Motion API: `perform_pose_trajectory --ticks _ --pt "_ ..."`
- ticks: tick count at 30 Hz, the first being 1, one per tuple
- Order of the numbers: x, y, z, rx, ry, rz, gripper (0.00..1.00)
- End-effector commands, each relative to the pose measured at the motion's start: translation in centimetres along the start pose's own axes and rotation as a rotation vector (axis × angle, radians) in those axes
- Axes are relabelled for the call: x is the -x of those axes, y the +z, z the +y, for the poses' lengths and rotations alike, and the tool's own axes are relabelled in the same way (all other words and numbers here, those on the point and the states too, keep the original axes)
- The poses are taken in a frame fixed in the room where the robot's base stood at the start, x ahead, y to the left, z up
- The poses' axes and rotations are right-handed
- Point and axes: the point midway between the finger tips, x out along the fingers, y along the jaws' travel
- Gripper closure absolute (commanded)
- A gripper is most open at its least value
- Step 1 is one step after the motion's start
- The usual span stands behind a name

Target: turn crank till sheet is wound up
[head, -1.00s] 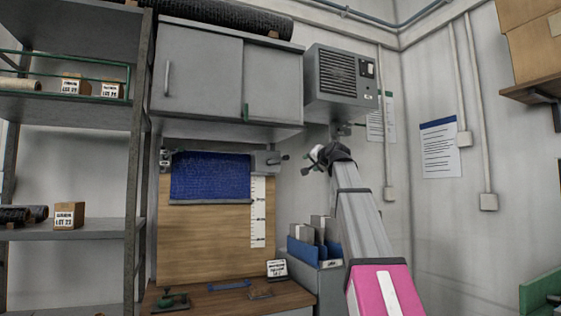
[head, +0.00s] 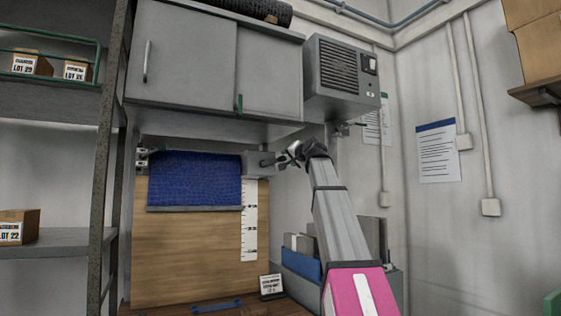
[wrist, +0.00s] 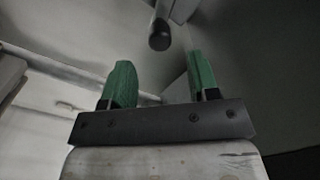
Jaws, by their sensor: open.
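The blue sheet (head: 195,178) hangs partly unrolled from a roller under the grey cabinet, with a bar along its lower edge. The grey crank housing (head: 258,164) sits at the roller's right end. The crank's dark knob (wrist: 159,36) shows in the wrist view, ahead of and between the green fingertips. My gripper (head: 290,155) is just right of the housing in the head view, where its fingers are hard to make out. In the wrist view my gripper (wrist: 158,82) is open and empty, with the knob apart from both fingers.
A grey heater box (head: 342,78) hangs above my arm. A white scale strip (head: 249,225) runs down the wooden board (head: 190,262). A shelf rack (head: 105,150) stands at left.

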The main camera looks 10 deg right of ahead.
Motion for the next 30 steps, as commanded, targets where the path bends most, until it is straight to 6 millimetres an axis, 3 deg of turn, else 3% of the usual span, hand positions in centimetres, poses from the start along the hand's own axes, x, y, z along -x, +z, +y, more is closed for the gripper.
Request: perform_pose_trajectory --ticks 12,16,24,26,29,30 --pt "-7.3 -0.1 -0.1 0.0 0.0 -0.002 0.45" --pt "-8.2 -0.1 0.0 0.0 0.001 0.0 0.45" --pt "-8.3 0.0 0.1 0.0 0.001 0.0 0.45" --pt "-8.3 0.0 0.1 0.0 0.001 0.0 0.61" --pt "-8.3 0.0 0.1 0.0 0.001 0.0 0.94" --pt "-8.3 0.0 0.1 0.001 0.001 -0.001 1.0"
